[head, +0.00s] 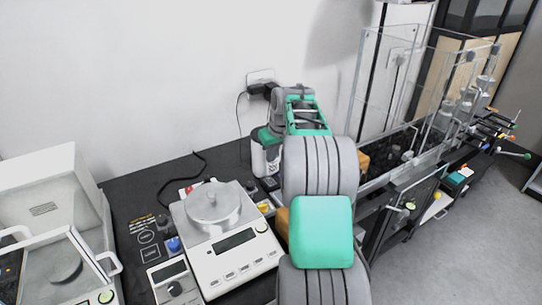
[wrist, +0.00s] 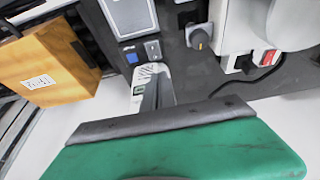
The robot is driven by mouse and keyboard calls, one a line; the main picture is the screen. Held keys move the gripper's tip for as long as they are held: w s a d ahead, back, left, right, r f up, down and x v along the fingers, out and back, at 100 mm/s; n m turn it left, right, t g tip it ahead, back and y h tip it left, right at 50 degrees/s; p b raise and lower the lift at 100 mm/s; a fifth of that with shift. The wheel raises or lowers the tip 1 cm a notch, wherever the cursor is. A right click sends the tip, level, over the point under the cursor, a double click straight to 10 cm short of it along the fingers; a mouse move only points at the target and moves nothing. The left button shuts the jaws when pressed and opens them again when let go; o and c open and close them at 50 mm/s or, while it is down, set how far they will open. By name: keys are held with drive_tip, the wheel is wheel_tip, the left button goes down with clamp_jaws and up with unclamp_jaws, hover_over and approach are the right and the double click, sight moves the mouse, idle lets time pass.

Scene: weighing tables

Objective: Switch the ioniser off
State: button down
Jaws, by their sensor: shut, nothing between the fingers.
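A small box with a pale grey face (wrist: 130,14) is at the top of the wrist view; it appears to be the ioniser, but I read no name on it. Its dark end panel has a blue mark and a small grey switch (wrist: 152,48). The switch position is too small to tell. My gripper (wrist: 151,70) is shut and empty, its fingertips just beside this panel; I cannot tell whether they touch it. In the head view my gripper (head: 268,174) points down near the wall, behind the balance, and my arm partly hides the box (head: 270,184).
A balance (head: 230,252) stands left of my arm; its red rocker switch (wrist: 268,57) shows in the wrist view. A dark knob (wrist: 198,38) sits between box and balance. An orange-brown box (wrist: 46,66) is on the other side. A black cable (head: 180,182) lies behind the balance.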

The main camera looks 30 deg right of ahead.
sight(266, 178)
drive_tip(key=x, duration=0.6)
drive_tip(key=p+x, duration=0.1)
drive_tip(key=x, duration=0.3)
drive_tip(key=shift+s+f, duration=0.2)
drive_tip(key=shift+s, duration=0.15)
